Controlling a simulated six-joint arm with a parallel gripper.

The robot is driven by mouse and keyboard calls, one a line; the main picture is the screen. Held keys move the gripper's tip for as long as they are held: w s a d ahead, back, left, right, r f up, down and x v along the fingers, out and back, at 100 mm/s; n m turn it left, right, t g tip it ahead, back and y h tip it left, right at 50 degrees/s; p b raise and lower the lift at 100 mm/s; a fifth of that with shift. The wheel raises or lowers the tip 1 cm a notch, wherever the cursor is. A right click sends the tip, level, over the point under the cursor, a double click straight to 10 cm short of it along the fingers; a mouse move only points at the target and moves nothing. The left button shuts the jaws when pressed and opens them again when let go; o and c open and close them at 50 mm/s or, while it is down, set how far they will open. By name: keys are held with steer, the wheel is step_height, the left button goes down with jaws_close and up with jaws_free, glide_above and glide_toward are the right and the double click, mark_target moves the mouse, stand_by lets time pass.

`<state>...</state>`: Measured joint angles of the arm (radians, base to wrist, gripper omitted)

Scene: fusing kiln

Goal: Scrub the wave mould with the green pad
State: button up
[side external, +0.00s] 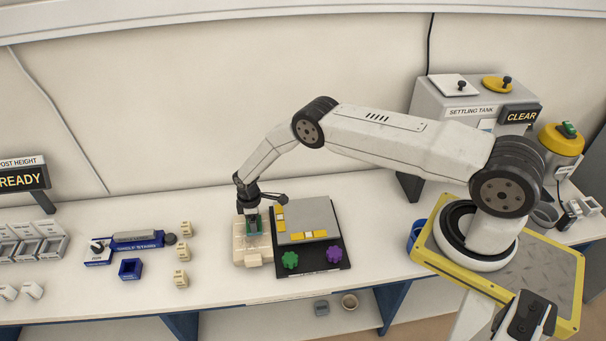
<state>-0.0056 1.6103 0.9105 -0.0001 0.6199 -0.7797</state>
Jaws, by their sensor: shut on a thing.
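My gripper (252,210) points down at the left of the dark board, over a cream block that looks like the wave mould (252,257). It is shut on a small teal-green piece, which looks like the green pad (262,224). The pad is low over the back part of the mould. From this angle I cannot tell whether it touches the surface. My gripper and the pad hide part of the mould's top, and its wave shape is too small to make out.
Several cream blocks (181,278) and a blue square holder (130,269) stand left. The bench between is clear.

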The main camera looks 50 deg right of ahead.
steer(key=shift+s+d, duration=1.15)
steer(key=shift+s, duration=0.05)
steer(key=shift+s+a, duration=0.7)
steer(key=shift+a, duration=0.05)
steer(key=shift+w+a, duration=3)
steer(key=shift+w, duration=0.15)
steer(key=shift+s+a, duration=0.6)
steer(key=shift+s, duration=0.15)
steer(key=shift+s+d, duration=2.95)
steer(key=shift+s, duration=0.2)
steer(key=shift+s+a, duration=0.55)
steer(key=shift+a, duration=0.15)
steer(key=shift+w+a, duration=2.9)
steer(key=shift+w, duration=0.15)
step_height(320, 180, up, 8)
